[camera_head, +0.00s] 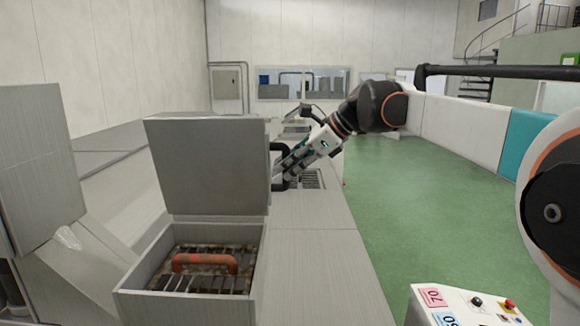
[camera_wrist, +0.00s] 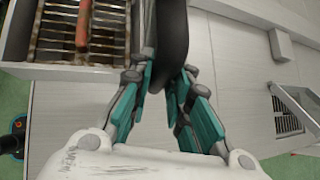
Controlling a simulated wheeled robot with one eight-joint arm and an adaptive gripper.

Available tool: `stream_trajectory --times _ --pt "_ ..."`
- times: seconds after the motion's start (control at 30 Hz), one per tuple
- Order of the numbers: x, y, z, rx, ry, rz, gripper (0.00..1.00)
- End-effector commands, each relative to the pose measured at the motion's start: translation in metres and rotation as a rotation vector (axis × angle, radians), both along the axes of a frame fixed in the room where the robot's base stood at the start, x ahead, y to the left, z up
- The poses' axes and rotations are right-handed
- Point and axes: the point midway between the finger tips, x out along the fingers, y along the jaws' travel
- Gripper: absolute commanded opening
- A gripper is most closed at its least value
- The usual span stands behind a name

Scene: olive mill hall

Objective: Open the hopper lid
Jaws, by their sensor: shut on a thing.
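The hopper lid (camera_head: 208,165) is a grey metal panel that stands raised, nearly upright, at the back of the open hopper box (camera_head: 185,307). A black handle (camera_head: 277,146) sits on the lid's right side. My gripper (camera_head: 281,168) reaches in from the right and is shut on this handle; the lid hides part of the fingers. In the wrist view, the dark handle (camera_wrist: 172,35) lies between my teal-sided fingers (camera_wrist: 163,88). Inside the hopper are a dark slatted grate (camera_head: 200,283) and a red-orange bar handle (camera_head: 205,263).
Another raised grey panel (camera_head: 35,165) stands at the left. A second slatted opening (camera_wrist: 289,115) lies farther along the grey counter (camera_head: 305,265). A white control box (camera_head: 460,308) with buttons stands front right. Green floor (camera_head: 420,210) is free to the right.

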Motion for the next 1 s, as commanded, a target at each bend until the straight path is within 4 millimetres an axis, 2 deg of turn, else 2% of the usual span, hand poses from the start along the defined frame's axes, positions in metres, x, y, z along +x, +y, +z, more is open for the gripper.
stream_trajectory --times 0.5,0.53,0.6,1.0 --pt "0.0011 -0.0005 0.0003 -0.001 0.018 -0.001 0.00" --pt "0.0011 -0.0005 0.0003 -0.001 0.018 -0.001 0.20" --pt "0.0010 -0.0005 0.0002 -0.001 0.018 -0.001 0.36" --pt "-0.0002 -0.0026 0.0025 0.000 0.019 0.000 0.38"
